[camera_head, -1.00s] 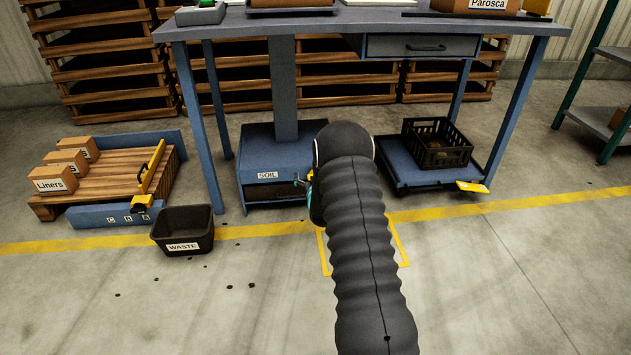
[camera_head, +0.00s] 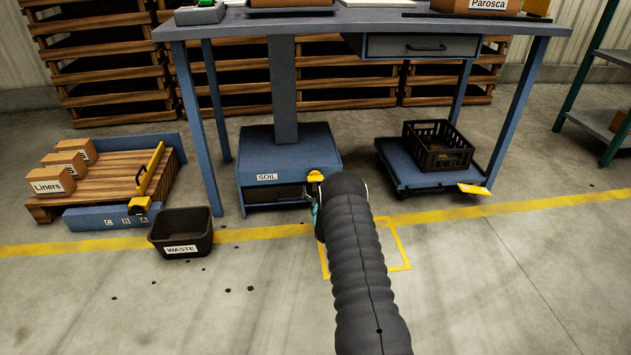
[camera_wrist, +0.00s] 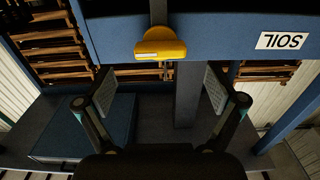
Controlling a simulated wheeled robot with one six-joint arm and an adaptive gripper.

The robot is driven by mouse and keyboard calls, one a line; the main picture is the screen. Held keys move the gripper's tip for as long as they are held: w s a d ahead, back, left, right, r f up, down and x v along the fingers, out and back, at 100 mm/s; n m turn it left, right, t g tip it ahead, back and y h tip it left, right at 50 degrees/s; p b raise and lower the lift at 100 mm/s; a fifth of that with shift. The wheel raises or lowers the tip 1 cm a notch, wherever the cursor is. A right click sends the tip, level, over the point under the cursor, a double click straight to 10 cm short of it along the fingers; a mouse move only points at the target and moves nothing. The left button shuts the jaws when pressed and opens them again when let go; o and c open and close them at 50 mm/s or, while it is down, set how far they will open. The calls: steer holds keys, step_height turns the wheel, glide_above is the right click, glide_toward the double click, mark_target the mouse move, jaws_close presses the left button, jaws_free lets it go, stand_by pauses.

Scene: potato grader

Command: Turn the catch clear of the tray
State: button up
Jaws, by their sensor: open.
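The yellow catch (camera_head: 315,176) is at the right front of the blue unit marked SOIL (camera_head: 285,150). The dark tray (camera_head: 262,194) sits in the opening below the SOIL label. In the wrist view, which shows the label upside down, the yellow catch (camera_wrist: 160,43) is on a grey bar against the blue front. My gripper (camera_wrist: 160,92) is open and empty. Its fingers are spread to either side of the catch's line, with the catch apart from them.
A black waste bin (camera_head: 182,240) stands on the floor at left. A pallet (camera_head: 125,178) with Liners boxes is beyond it. A blue cart (camera_head: 400,165) with a black crate (camera_head: 438,150) is at right. The bench's legs (camera_head: 197,130) frame the unit.

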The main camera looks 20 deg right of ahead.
steer(key=shift+b+x, duration=0.5)
steer(key=shift+x, duration=2.7)
steer(key=shift+c, duration=0.3)
steer(key=c, duration=1.6)
